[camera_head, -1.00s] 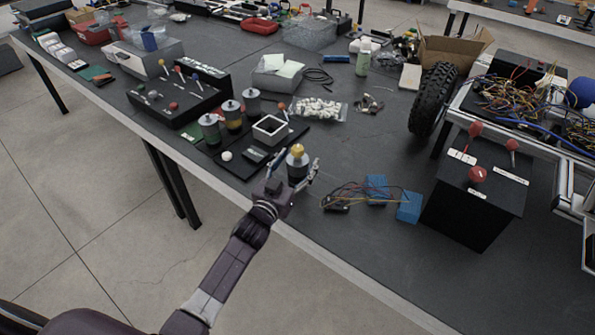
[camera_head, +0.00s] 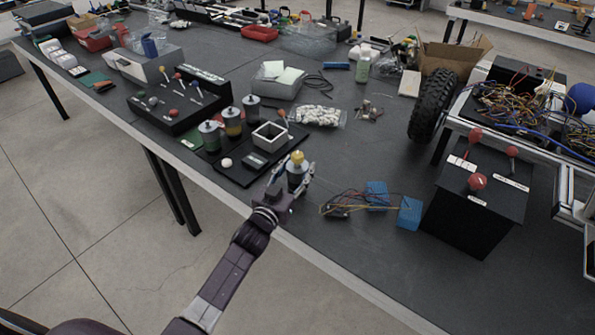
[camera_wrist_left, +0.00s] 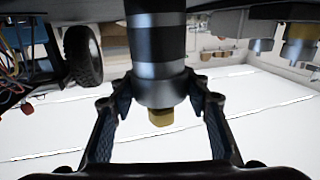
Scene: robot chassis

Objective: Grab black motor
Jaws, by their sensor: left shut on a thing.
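The black motor (camera_head: 297,179) is a dark cylinder with silver bands and a brass-coloured tip. It stands upright near the table's front edge. My left gripper (camera_head: 292,184) has one finger on each side of it and is shut on it. In the left wrist view the motor (camera_wrist_left: 156,50) fills the upper middle, its brass tip pointing down in the picture. The fingers of the left gripper (camera_wrist_left: 163,88) press on its silver end from both sides. Its far end is cut off there. My right gripper is not in view.
Several similar motors (camera_head: 232,120) stand on a black tray (camera_head: 232,171) to the left, with a square white-rimmed box (camera_head: 270,135). Wires with blue blocks (camera_head: 410,213) lie to the right. A black box with red knobs (camera_head: 470,220) stands farther right.

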